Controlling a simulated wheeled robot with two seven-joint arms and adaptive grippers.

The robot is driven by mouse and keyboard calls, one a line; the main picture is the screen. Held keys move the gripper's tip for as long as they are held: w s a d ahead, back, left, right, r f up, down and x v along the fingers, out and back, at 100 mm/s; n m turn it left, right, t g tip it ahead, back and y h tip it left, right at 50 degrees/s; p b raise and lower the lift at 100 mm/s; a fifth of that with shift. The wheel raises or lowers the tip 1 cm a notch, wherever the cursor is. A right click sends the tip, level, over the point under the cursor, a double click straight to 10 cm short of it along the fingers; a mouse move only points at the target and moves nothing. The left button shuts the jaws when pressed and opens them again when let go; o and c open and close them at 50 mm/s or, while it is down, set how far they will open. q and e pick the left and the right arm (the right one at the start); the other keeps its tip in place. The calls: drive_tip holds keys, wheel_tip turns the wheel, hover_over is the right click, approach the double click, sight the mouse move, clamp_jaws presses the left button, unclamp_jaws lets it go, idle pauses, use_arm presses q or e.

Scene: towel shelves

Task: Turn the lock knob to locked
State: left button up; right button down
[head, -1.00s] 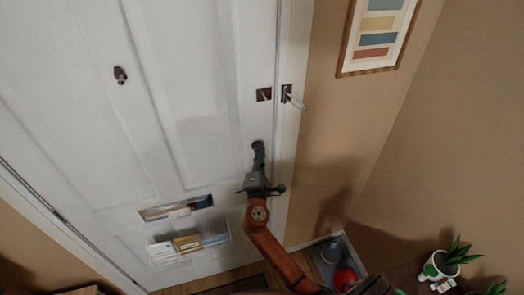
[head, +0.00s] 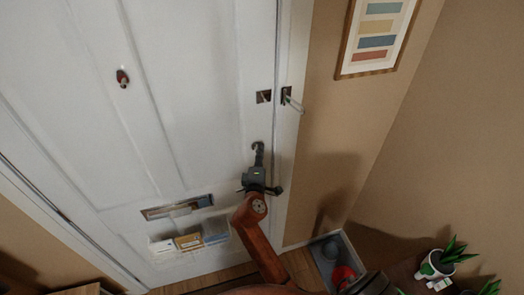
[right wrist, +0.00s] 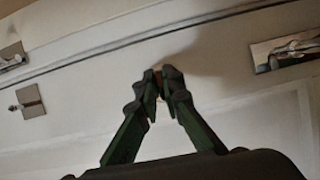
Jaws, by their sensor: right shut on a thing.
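My right gripper (head: 258,148) reaches up to the white door (head: 215,95) near its right edge, below a square plate (head: 264,96). It also shows in the right wrist view (right wrist: 158,74), with its fingertips close together. Between them is a small brownish-orange piece, which I take to be the lock knob (right wrist: 158,73). The fingers hide most of it, so I cannot tell which way it is turned. In the head view the gripper covers it. My left gripper is not in view.
A lever-like handle (head: 292,101) sticks out on the frame right of the door edge. Lower on the door are a mail slot (head: 177,207) and a holder with papers (head: 188,241). A grey tray (head: 345,243) and plants stand at lower right.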

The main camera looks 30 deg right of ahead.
drive_tip(key=shift+w+a+r, duration=0.1)
drive_tip(key=shift+a+r, duration=0.1)
drive_tip(key=shift+r, duration=0.05)
drive_tip(key=c, duration=2.1)
unclamp_jaws()
drive_tip(key=shift+a, duration=0.1)
drive_tip(key=shift+f, duration=0.1)
